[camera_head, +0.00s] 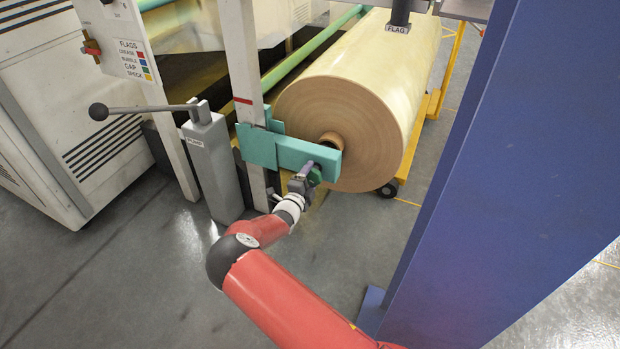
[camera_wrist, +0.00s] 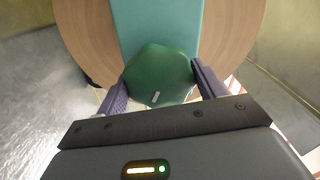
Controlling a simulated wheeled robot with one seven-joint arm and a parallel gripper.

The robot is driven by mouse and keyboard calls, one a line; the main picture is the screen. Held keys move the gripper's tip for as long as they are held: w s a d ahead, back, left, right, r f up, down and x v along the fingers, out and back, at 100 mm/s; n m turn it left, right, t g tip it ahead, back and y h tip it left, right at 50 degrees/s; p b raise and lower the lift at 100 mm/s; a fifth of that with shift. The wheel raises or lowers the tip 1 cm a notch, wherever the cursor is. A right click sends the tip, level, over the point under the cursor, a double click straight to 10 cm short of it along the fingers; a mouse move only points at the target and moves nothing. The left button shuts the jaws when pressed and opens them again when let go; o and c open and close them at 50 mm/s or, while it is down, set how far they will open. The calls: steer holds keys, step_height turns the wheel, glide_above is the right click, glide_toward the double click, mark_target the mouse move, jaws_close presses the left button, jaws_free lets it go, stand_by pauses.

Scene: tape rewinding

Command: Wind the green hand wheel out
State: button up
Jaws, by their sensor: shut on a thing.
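The green hand wheel (camera_wrist: 160,72) sits at the end of a teal arm (camera_head: 295,153), in front of the core of a large tan roll (camera_head: 352,95). My gripper (camera_wrist: 160,90) is shut on the hand wheel, with one purple finger on each side of it in the wrist view. A small light mark shows on the wheel's face. In the head view my gripper (camera_head: 308,172) reaches the wheel from the front, and only a little of the green wheel (camera_head: 315,175) shows beside it.
A grey pump post (camera_head: 213,165) with a black-knobbed lever (camera_head: 99,111) stands left of the wheel. A white machine cabinet (camera_head: 60,110) is at the left. A wide blue column (camera_head: 510,170) stands close on the right. The grey floor between is clear.

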steer(key=o, duration=1)
steer(key=shift+c, duration=0.2)
steer(key=v, duration=0.7)
steer(key=shift+s+a, duration=0.15)
steer(key=shift+s, duration=0.2)
